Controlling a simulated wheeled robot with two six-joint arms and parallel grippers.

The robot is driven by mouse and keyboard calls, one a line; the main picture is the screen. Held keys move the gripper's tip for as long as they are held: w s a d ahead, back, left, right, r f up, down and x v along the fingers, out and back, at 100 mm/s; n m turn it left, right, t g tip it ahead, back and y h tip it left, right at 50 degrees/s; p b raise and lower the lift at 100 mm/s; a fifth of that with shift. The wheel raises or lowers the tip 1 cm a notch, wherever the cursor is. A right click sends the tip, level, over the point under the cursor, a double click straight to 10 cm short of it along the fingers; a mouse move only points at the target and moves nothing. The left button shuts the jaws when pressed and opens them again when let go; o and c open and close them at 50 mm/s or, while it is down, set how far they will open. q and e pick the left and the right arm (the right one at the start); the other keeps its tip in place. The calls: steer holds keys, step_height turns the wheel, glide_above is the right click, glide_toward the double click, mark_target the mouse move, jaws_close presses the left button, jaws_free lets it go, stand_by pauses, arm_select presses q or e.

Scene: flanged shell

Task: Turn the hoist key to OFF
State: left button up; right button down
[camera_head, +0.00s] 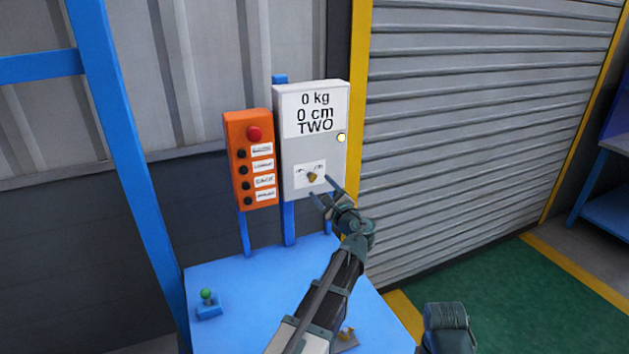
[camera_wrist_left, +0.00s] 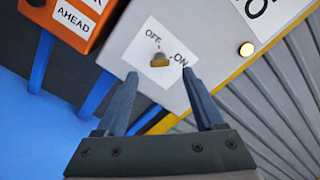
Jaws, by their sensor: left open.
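The hoist key (camera_head: 312,177), small and brass-coloured, sits in a white label plate on the front of the grey control box (camera_head: 332,160). In the left wrist view the key (camera_wrist_left: 159,61) stands between the words OFF, upper left, and ON, right. I cannot tell for sure which mark it points to. My left gripper (camera_head: 320,188) is open and empty, just in front of the key and a little below it in the picture. In the left wrist view its two fingers (camera_wrist_left: 161,76) lie on either side of the key, apparently not touching it.
An orange button box (camera_head: 237,165) with a red button stands left of the grey box. A lit yellowish lamp (camera_head: 341,138) is on the grey box. A green-knobbed lever (camera_head: 207,300) stands on the blue table (camera_head: 245,270). A grey shutter (camera_head: 470,120) is at right.

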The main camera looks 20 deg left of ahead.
mark_target(314, 180)
arm_select(q)
steer(key=shift+x, duration=3.1)
jaws_close()
